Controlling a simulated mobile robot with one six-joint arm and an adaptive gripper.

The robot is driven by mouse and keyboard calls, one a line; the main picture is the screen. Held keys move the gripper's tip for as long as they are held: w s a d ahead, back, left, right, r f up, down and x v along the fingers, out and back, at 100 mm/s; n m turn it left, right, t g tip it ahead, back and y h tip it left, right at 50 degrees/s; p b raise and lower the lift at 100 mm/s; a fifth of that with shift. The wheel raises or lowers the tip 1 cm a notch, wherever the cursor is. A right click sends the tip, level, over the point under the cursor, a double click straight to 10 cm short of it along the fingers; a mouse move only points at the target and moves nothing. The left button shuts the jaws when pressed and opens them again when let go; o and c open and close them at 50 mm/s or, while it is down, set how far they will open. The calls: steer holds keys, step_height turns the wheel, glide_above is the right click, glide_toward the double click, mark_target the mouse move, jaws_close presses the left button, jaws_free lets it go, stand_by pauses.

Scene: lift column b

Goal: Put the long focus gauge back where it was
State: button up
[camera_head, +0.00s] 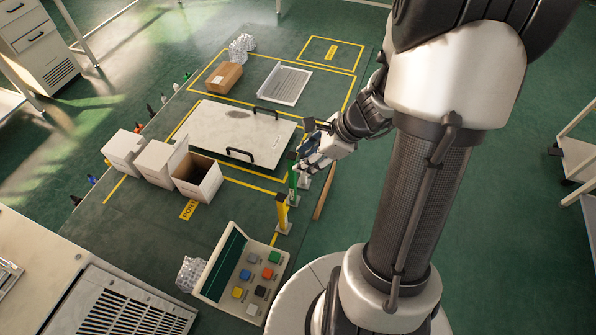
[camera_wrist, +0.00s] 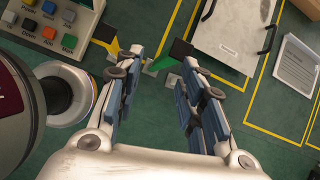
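Slim gauges stand on the green mat near my arm. A yellow gauge (camera_head: 282,212) with a dark top stands on a pale base; in the wrist view it shows beside the left finger (camera_wrist: 112,46). A green gauge (camera_head: 293,177) stands just behind it; its green stem (camera_wrist: 160,63) and a black top appear between and beyond my fingertips in the wrist view. I cannot tell which one is the long focus gauge. My gripper (camera_head: 305,158) is open, fingers apart, close to the green gauge. Contact with it cannot be told.
A panel with coloured buttons (camera_head: 243,278) lies near. White boxes (camera_head: 198,180), one open, stand left. A large pale plate with black handles (camera_head: 232,127), a white tray (camera_head: 283,84) and a brown carton (camera_head: 223,76) lie farther back.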

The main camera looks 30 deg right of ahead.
steer(key=s+a+r+n+g+h, duration=0.1)
steer(key=s+a+r+n, duration=0.2)
steer(key=a+r+n, duration=0.35)
steer(key=s+a+r+n, duration=0.3)
steer(key=a+r+n, duration=0.3)
steer(key=n, duration=0.2)
steer(key=s+a+r+n+h, duration=0.1)
steer(key=s+r+n+h, duration=0.2)
steer(key=s+r+n, duration=0.3)
steer(key=s+n, duration=0.3)
steer(key=n, duration=0.2)
steer(key=shift+a+t, duration=0.4)
steer(key=shift+w+f+n, duration=0.1)
steer(key=shift+f+n, duration=0.05)
steer(key=shift+n, duration=0.1)
